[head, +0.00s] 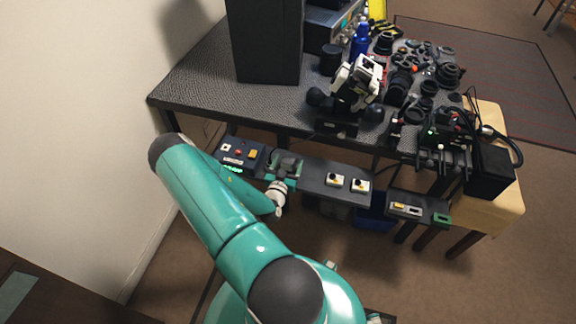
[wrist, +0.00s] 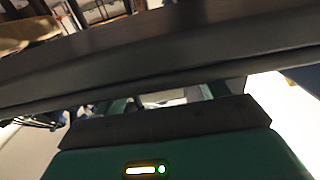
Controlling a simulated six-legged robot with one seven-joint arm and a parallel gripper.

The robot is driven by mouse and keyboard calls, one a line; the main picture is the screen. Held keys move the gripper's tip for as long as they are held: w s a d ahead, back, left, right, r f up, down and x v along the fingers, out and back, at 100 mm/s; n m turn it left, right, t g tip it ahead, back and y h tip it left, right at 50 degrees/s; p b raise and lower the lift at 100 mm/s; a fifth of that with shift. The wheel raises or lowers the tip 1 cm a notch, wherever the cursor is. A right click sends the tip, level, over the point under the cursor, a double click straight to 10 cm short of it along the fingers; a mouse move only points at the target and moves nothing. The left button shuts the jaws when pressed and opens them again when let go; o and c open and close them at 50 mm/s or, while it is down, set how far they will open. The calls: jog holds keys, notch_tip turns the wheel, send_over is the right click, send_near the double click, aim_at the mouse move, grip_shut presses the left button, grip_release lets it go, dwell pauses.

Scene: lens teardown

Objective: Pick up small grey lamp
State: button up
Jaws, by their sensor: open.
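I cannot pick out a small grey lamp with certainty in either view. My gripper (head: 286,163) is at the narrow dark shelf (head: 318,178) in front of the desk, between a button panel on its left and two white-plated switches on its right. It looks open; whether anything lies between its fingers is too small to tell. In the wrist view, my teal hand with a lit green indicator fills the bottom. A dark grey beam or edge crosses close in front and hides most of what lies beyond.
The textured desk (head: 200,80) holds a tall black box (head: 265,40), a blue bottle (head: 361,38), a white-and-black device (head: 357,82) and many dark lens parts. A wooden stool (head: 490,205) with a black box stands at right. A pale wall is at left.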

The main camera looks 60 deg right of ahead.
jog(key=shift+w+d, duration=0.2)
jog(key=shift+d, duration=0.85)
jog(key=shift+c, duration=0.2)
jog(key=c, duration=1.2)
jog(key=shift+o, duration=0.2)
jog(key=shift+r, duration=0.15)
